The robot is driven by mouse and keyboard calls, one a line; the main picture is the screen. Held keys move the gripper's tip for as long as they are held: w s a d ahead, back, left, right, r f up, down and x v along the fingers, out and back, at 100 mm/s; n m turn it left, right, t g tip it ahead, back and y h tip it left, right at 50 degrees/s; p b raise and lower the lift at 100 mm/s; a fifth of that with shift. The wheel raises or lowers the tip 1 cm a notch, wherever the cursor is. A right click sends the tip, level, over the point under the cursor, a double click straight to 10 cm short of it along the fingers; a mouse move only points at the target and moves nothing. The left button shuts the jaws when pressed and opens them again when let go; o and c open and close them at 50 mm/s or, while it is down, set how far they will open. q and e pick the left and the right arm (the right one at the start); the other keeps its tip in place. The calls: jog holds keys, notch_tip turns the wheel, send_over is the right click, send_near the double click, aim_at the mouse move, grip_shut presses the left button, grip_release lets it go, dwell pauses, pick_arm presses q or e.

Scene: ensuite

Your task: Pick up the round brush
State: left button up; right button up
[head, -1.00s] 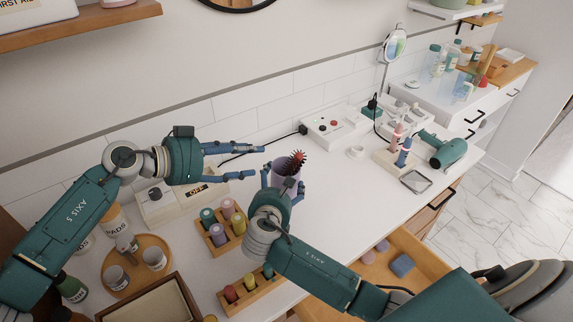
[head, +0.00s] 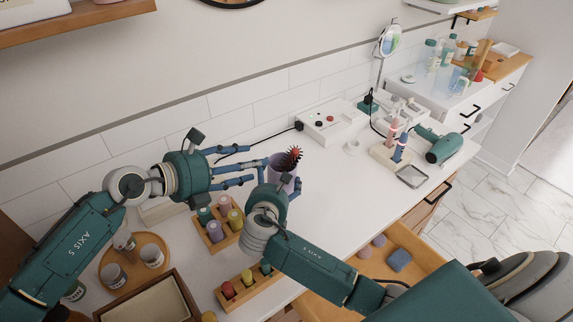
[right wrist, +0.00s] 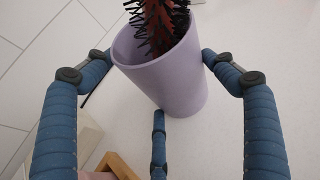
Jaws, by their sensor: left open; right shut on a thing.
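The round brush (head: 292,156), with dark bristles and a red core, stands tilted in a lilac cup (head: 283,168) on the white counter. In the right wrist view the brush (right wrist: 166,22) rises out of the cup (right wrist: 165,80); its lower end is hidden inside. My right gripper (head: 280,182) is shut on the cup, with fingers on both sides of it. My left gripper (head: 253,166) is open and empty, just left of the cup, its fingers pointing toward it. I cannot tell whether a left fingertip touches the cup.
Wooden racks of coloured bottles (head: 214,244) stand in front of the cup. A round tray with jars (head: 122,278) is at left. A white box with buttons (head: 326,123) stands behind. A hair dryer (head: 443,147) lies right. An open drawer (head: 415,246) juts out at front right.

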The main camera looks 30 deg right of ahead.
aim_at(284, 157)
jog(key=shift+s+f, duration=0.1)
jog(key=shift+f, duration=0.15)
pick_arm(q)
jog(key=shift+w+d+f+m+t, duration=0.1)
jog(key=shift+w+d+f+m, duration=0.4)
jog(key=shift+d+m, duration=1.4)
jog(key=shift+w+d+f+m+t, duration=0.1)
jog(key=shift+d+f+m, duration=0.7)
jog(key=shift+d+m, duration=1.05)
jog(key=shift+w+d+f+m+t, duration=0.2)
jog(key=shift+d+f+m, duration=0.45)
jog(key=shift+d+m, duration=1.2)
jog(key=shift+w+a, duration=0.1)
jog(key=shift+a, duration=0.05)
jog(key=c, duration=0.8)
